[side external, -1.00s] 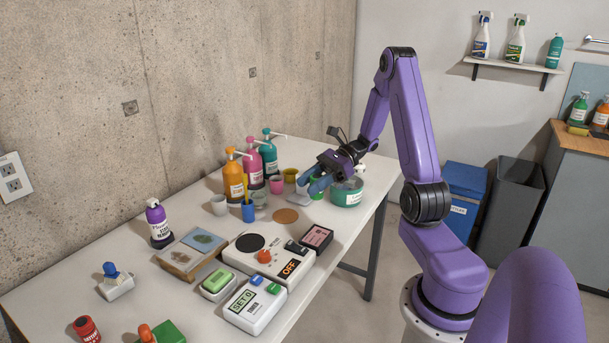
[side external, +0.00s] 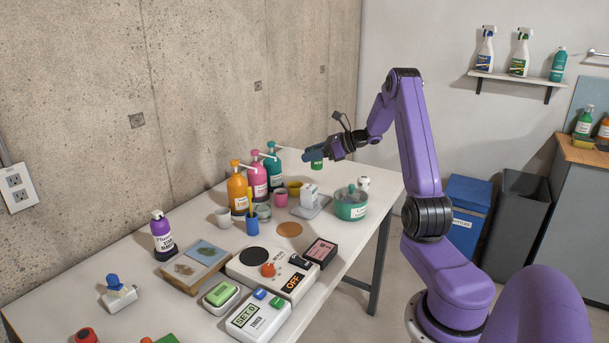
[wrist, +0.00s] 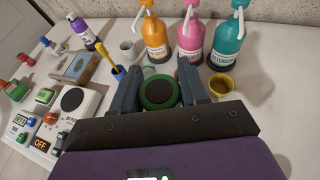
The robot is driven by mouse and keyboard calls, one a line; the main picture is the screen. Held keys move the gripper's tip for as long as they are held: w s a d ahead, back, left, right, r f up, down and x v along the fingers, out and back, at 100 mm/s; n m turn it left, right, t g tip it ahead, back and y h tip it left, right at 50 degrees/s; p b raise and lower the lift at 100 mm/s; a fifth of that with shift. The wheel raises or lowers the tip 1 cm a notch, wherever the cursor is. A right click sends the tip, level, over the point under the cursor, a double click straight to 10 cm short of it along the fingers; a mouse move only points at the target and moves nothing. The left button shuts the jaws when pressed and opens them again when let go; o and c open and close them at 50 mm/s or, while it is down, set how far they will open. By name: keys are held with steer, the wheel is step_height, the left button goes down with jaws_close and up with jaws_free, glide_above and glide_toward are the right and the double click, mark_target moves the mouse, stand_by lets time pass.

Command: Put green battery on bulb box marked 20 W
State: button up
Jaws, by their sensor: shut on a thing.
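My gripper (side external: 315,157) is shut on the green battery (side external: 316,165) and holds it in the air above the back of the table. In the wrist view, the battery (wrist: 147,98) shows end-on as a green ring with a dark centre, between the two fingers of my gripper (wrist: 156,80). A small white box (side external: 309,195) stands on a grey plate below my gripper in the side view. I cannot read its marking, so I cannot tell whether it is the 20 W bulb box.
Orange (side external: 237,188), pink (side external: 257,178) and teal (side external: 273,171) pump bottles stand close by along the wall. A teal pot (side external: 351,207), a yellow cup (side external: 295,189) and a pink cup (side external: 280,199) are near the grey plate (side external: 311,212). A white panel (side external: 245,262) lies nearer the front.

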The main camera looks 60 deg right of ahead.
steer(key=w+d+f, duration=0.1)
steer(key=f, duration=0.1)
steer(key=w+d+f, duration=0.1)
steer(key=w+f, duration=0.1)
steer(key=w+d+f, duration=0.1)
steer(key=w+f, duration=0.1)
steer(key=shift+d+f, duration=0.25)
steer(key=shift+d, duration=0.05)
steer(key=shift+w+f, duration=0.1)
steer(key=shift+f, duration=1.45)
steer(key=shift+f, duration=0.15)
steer(key=o, duration=1.1)
steer(key=shift+o, duration=0.2)
